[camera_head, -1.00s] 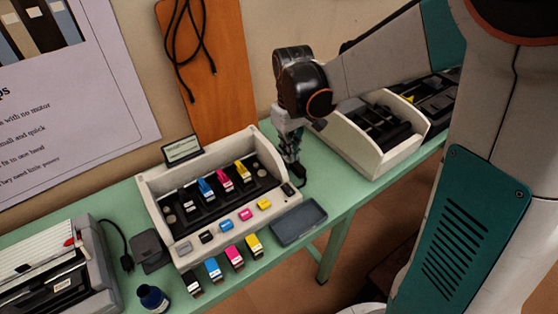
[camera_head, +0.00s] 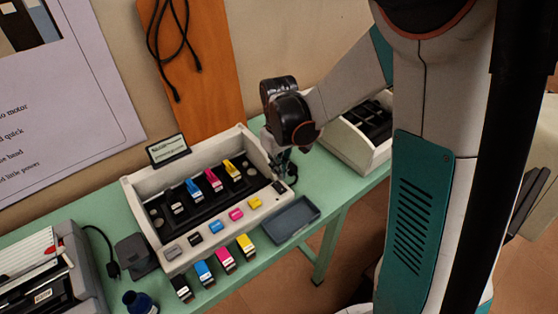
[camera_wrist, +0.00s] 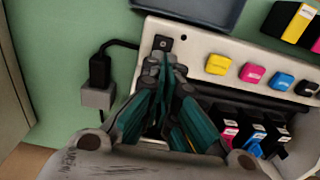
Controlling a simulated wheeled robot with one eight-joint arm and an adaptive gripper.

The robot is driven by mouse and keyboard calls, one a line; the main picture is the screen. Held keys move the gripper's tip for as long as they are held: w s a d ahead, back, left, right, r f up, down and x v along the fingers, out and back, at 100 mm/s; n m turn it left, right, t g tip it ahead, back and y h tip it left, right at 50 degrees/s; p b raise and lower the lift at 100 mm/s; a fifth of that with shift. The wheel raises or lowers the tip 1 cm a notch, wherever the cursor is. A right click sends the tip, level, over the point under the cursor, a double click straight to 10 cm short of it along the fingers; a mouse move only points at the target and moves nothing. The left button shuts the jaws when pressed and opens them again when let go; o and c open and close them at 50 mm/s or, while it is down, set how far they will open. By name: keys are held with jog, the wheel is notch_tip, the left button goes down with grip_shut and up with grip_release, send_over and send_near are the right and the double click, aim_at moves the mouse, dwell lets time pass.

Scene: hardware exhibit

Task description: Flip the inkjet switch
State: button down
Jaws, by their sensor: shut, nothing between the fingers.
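The inkjet exhibit is an open cream case (camera_head: 134,201) on the green table, with cartridges inside and coloured buttons along its front panel. Its small black switch (camera_head: 279,187) sits at the right end of that panel. In the wrist view the switch (camera_wrist: 162,43) shows just beyond my fingertips. My gripper (camera_head: 284,173) is shut and empty, beside the right end of the case, close to the switch. In the wrist view my gripper (camera_wrist: 161,62) points at the switch; I cannot tell whether it touches. The lower fingers hide part of the case.
A black plug and cable (camera_wrist: 99,70) lie beside the case end. A grey tray (camera_head: 290,219) and several loose cartridges (camera_head: 225,260) lie in front. Another cream case (camera_head: 372,158) stands right, behind my arm. A printer (camera_head: 75,262) and ink bottle (camera_head: 139,302) are left.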

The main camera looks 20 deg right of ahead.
aim_at(284, 192)
notch_tip(284, 192, down, 5)
jog(key=shift+f+b, duration=0.1)
jog(key=shift+b, duration=0.75)
jog(key=shift+s+d+f+t+b, duration=0.1)
jog(key=shift+s+f+t+b, duration=0.3)
jog(key=shift+t, duration=0.2)
jog(key=shift+s, duration=0.15)
jog(key=shift+s+d, duration=0.1)
jog(key=shift+s, duration=0.1)
jog(key=shift+s+d, duration=0.25)
jog(key=shift+s, duration=0.35)
